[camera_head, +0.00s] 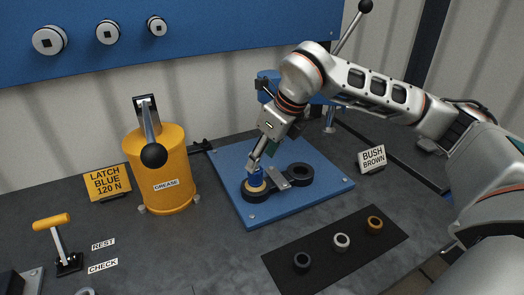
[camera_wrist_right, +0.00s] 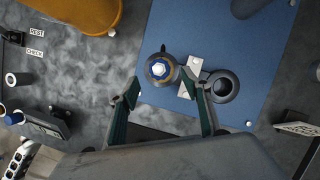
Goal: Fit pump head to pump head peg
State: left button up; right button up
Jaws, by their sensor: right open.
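A dark round cup (camera_head: 255,190) on the blue plate holds a tan ring and an upright blue fitting (camera_head: 256,180). In the right wrist view the blue fitting (camera_wrist_right: 159,70) has a pale hex top. A second dark round cup (camera_head: 299,174) beside it looks empty; a grey bracket (camera_head: 279,177) lies between them. I cannot tell which parts are the pump head and its peg. My right gripper (camera_head: 257,165) is just above the blue fitting; its open fingers (camera_wrist_right: 160,79) show with the fitting between or just beyond their tips. My left gripper is out of view.
A yellow grease canister (camera_head: 172,185) with a black-knobbed lever stands left of the blue plate (camera_head: 235,160). A black mat (camera_head: 320,260) with three rings lies in front. A yellow-handled lever (camera_head: 52,222) is far left. Signs read LATCH BLUE (camera_head: 108,183) and BUSH BROWN (camera_head: 372,159).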

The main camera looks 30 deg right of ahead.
aim_at(255, 176)
jog(key=x, duration=0.6)
jog(key=shift+w+f, duration=0.1)
jog(key=shift+f, duration=0.1)
jog(key=shift+r, duration=0.1)
jog(key=c, duration=1.3)
